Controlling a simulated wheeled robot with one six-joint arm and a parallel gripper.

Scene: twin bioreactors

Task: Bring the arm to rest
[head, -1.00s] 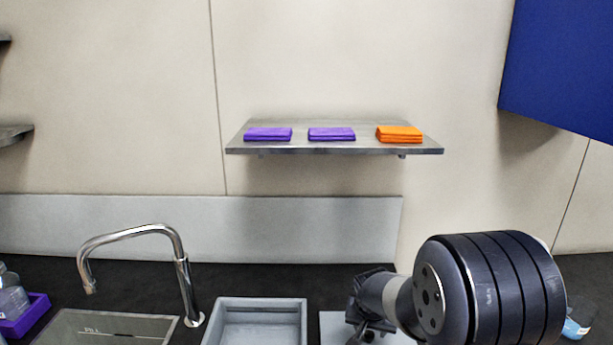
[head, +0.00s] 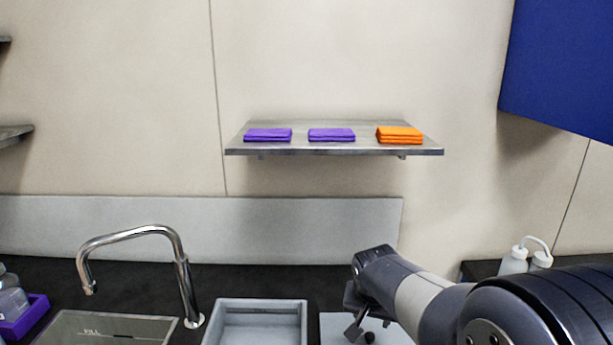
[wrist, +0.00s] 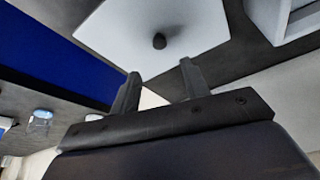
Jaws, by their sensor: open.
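My gripper (wrist: 159,75) is open in the wrist view, its two fingers apart with nothing between them. Past the fingertips lies a pale flat board (wrist: 185,22) with a small dark round knob-like thing (wrist: 159,41) on it. In the head view my arm comes in from the lower right, and my gripper (head: 357,320) is low over the same pale board (head: 333,328). The arm hides part of the board and counter there.
A grey tray (head: 302,322), a sink (head: 60,322) with a tall faucet (head: 184,280) and a purple rack (head: 38,306) stand to the left. A shelf (head: 290,151) holds folded cloths. A blue cabinet (head: 565,70) hangs upper right.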

